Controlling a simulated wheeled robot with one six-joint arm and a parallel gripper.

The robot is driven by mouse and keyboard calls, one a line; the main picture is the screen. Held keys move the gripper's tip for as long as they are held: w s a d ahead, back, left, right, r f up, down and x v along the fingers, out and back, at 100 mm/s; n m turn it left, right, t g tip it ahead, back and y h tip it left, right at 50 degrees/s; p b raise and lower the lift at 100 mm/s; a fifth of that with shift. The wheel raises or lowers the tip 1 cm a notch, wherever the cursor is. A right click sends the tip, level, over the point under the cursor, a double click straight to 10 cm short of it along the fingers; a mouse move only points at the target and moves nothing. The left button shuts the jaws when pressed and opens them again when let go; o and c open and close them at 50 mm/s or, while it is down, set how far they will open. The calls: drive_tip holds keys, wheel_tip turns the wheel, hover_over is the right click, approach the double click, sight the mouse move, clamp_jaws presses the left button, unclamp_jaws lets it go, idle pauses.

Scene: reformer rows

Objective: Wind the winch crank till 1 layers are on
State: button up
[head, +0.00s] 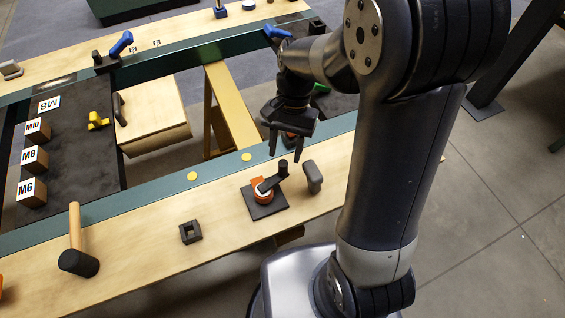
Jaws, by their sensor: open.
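The winch has an orange drum (262,194) on a dark square base plate (268,212) on the wooden board nearest me. Its black crank (272,181) lies across the top of the drum, with an upright knob (283,168) at its far right end. My gripper (286,157) points down with its two fingers apart and empty. In the picture its fingertips lie just above the knob; I cannot tell the gap between them. Layers wound on the drum are too small to make out.
A dark grey upright piece (313,176) stands right of the winch. A square black block (190,232) and a mallet (78,262) lie to the left. Boxes labelled M6 (32,193), M8 and M10 stand at the far left. Bare board lies between block and winch.

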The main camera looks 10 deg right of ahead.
sight(284, 161)
drive_tip(key=x, duration=0.5)
clamp_jaws()
idle(0.4)
